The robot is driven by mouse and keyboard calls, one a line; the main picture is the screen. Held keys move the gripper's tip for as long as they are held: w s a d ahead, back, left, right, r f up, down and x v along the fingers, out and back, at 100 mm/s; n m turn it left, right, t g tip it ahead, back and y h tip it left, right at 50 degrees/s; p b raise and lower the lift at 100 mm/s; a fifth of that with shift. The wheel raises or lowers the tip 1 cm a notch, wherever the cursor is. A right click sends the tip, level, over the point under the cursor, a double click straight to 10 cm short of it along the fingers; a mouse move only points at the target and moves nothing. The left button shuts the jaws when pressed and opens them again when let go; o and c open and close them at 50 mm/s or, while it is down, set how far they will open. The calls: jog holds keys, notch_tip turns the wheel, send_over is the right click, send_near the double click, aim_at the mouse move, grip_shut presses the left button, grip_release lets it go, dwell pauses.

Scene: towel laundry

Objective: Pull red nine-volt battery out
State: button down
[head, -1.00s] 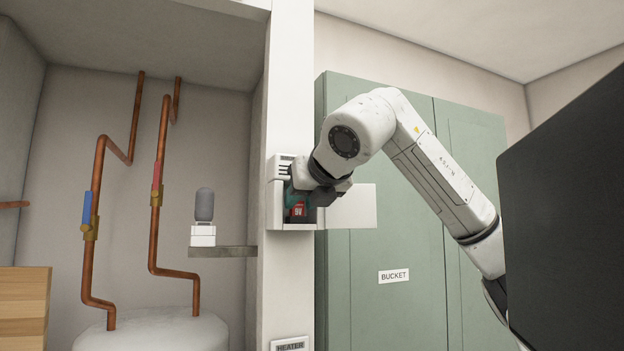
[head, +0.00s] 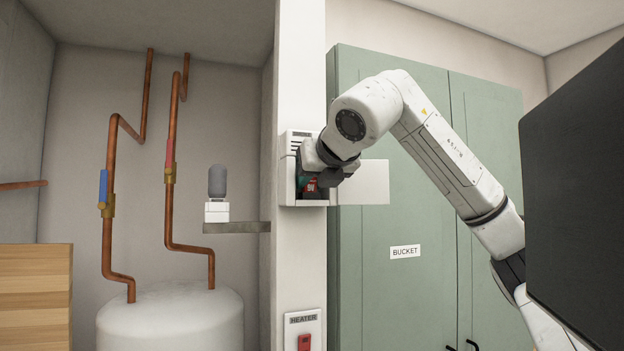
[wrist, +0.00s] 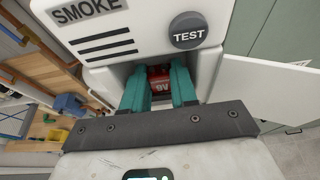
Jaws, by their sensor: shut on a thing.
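The red nine-volt battery (wrist: 159,82) sits in the open compartment of the white smoke alarm (wrist: 120,40), marked SMOKE and TEST. In the head view the battery (head: 311,187) shows as a small red patch inside the alarm (head: 288,178) on the white post. My gripper (wrist: 158,80) reaches into the compartment, with one teal finger on each side of the battery, shut on it. The fingers hide the battery's sides, and its back end is out of sight.
The alarm's white door (head: 363,182) stands open to the right, beside my wrist. Green cabinet doors (head: 395,150) labelled BUCKET are behind my arm. A red HEATER switch (head: 304,342) is below on the post. A shelf (head: 240,227) with a small grey-topped device is at left.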

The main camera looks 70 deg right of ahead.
jog(key=shift+r+p, duration=0.55)
jog(key=shift+r, duration=0.55)
jog(key=s+a+b, duration=0.5)
jog(key=s+a, duration=0.1)
jog(key=a, duration=0.1)
jog(key=shift+s+a, duration=0.25)
jog(key=shift+a, duration=0.05)
dwell(1.1)
